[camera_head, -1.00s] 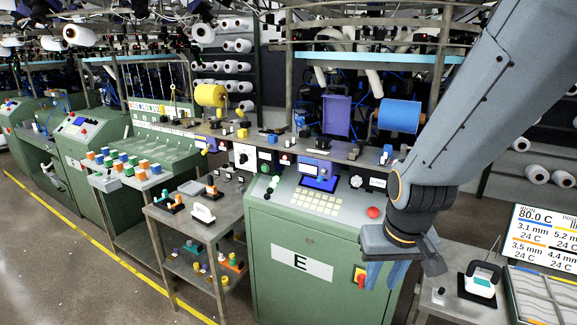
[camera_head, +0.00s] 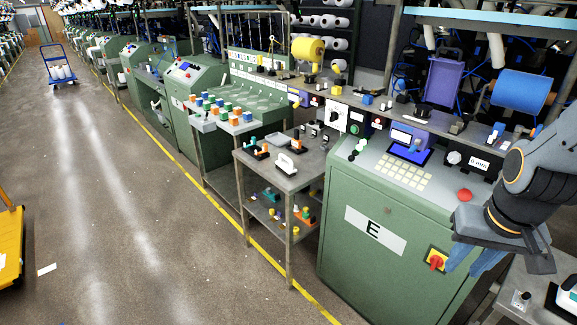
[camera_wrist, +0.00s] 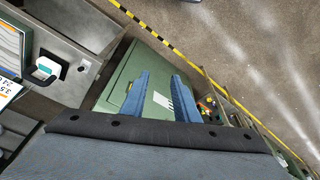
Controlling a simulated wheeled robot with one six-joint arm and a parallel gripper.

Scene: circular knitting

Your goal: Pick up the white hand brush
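A small white object with a raised grip (camera_head: 286,164), which looks like the white hand brush, lies on the top shelf of a grey metal cart (camera_head: 305,172), left of the machine marked E. Its bristles cannot be made out. My gripper (camera_head: 478,262) hangs at the right, in front of the green cabinet and well away from the cart. In the wrist view my gripper (camera_wrist: 162,75) shows two blue fingers apart with nothing between them. I cannot make out the brush there.
The green cabinet E (camera_head: 375,235) with its control panel stands between my gripper and the cart. A bench at the lower right holds a white-handled item (camera_head: 567,300). A yellow floor line (camera_head: 262,250) borders the open aisle. A yellow cart (camera_head: 10,245) stands far left.

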